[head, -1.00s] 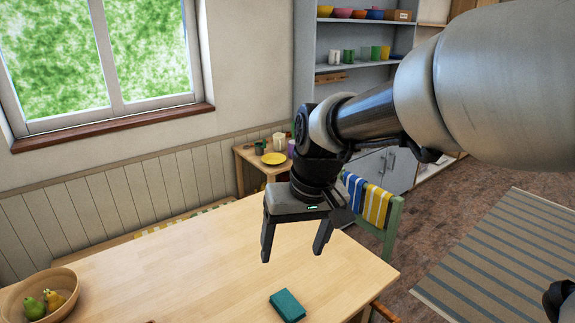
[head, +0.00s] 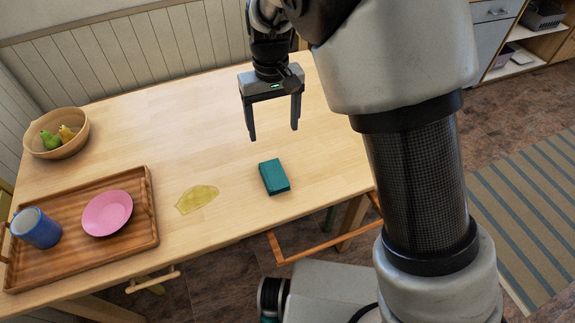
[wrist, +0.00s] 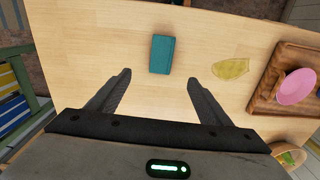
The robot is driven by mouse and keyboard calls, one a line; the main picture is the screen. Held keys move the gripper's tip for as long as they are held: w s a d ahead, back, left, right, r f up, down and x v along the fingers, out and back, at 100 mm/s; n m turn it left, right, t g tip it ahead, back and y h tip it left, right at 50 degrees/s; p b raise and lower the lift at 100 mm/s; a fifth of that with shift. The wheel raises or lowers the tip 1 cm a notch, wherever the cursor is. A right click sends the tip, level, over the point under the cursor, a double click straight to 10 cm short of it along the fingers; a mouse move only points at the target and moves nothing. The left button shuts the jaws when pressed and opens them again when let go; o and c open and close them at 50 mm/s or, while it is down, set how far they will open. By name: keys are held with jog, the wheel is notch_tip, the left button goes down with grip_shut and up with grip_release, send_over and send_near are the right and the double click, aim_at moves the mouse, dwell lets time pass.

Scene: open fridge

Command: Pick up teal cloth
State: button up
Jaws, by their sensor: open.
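The teal cloth (head: 274,177) is a folded rectangular block lying on the wooden table, near its front edge on the right. In the wrist view the teal cloth (wrist: 162,54) lies beyond the fingertips, roughly centred between them. My gripper (head: 273,134) is open and empty, above the table and farther back than the cloth in the head view. Its two fingers also show spread apart in the wrist view (wrist: 160,77). The gripper does not touch the cloth.
A yellow spill (head: 197,198) lies left of the cloth. A wooden tray (head: 150,222) holds a pink plate (head: 107,213) and a blue mug (head: 36,228). A wooden bowl (head: 77,147) with fruit stands at the back left. The table around the cloth is clear.

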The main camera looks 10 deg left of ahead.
jog(key=f, duration=0.1)
jog(key=b, duration=0.2)
send_over(273, 172)
jog(key=f, duration=1.1)
jog(key=shift+d+f, duration=0.15)
jog(key=shift+d, duration=0.2)
jog(key=shift+w+a+f, duration=0.1)
jog(key=shift+a+f, duration=0.05)
jog(key=shift+f, duration=1.3)
jog(key=shift+a+f, duration=0.15)
jog(key=shift+f, duration=1.3)
jog(key=shift+c, duration=0.5)
jog(key=c, duration=1)
